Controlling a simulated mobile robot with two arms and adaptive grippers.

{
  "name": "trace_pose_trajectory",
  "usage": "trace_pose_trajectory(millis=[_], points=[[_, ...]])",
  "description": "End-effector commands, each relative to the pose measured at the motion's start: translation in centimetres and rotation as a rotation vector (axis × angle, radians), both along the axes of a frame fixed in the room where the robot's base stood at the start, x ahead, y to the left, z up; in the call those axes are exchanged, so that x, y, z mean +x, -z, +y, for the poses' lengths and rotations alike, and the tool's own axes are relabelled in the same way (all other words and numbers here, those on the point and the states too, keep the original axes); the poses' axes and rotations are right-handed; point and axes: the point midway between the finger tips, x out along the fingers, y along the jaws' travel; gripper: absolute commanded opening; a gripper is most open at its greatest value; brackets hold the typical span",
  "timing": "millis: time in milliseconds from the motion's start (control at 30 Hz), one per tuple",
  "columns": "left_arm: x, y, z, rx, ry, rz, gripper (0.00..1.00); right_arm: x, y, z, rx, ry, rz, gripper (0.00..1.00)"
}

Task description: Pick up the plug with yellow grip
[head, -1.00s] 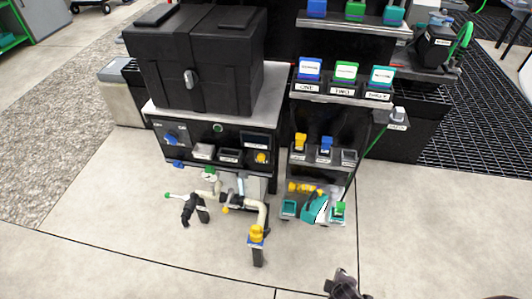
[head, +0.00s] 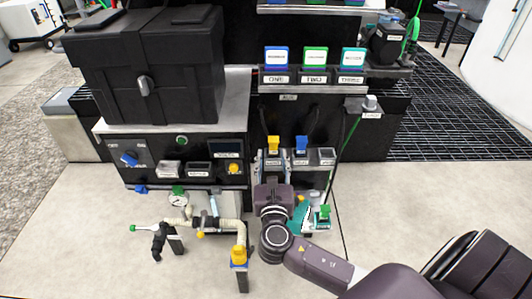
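The plug with yellow grip (head: 273,145) stands upright at the left of a small row of holders on the black rack's lower shelf. A plug with blue grip (head: 301,145) stands to its right. My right gripper (head: 272,160) is in front of the yellow plug, pointing away from me toward the shelf. Its two thin fingers look spread apart, one to each side below the yellow grip, with nothing seen between them. Whether they touch the plug I cannot tell. My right wrist hides the rack below. My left gripper is not in view.
A third holder (head: 327,156) on the right looks empty. Above are blue, green and teal labelled blocks on a shelf (head: 313,89). Pipework with a yellow-and-blue fitting (head: 239,256) stands left of my wrist. A teal item (head: 301,214) lies low on the right.

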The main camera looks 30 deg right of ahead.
Motion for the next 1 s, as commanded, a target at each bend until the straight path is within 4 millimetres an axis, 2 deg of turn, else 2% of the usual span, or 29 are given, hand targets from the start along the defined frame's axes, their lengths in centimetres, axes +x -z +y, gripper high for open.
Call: trace_pose_trajectory(millis=[267, 600, 867, 1000], points=[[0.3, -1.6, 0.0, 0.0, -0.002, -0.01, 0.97, 2.4, 0.3, -1.8, 0.0, 0.002, 0.0, 0.39], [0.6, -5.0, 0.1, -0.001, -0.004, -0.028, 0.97, 5.7, 0.7, -4.1, 0.003, 0.002, 0.001, 0.39], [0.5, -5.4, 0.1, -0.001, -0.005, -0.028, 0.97, 6.0, 0.7, -4.3, 0.004, 0.001, 0.001, 0.39], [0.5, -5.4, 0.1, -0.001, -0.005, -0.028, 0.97, 6.0, 0.7, -4.2, 0.004, 0.001, 0.001, 0.27]])
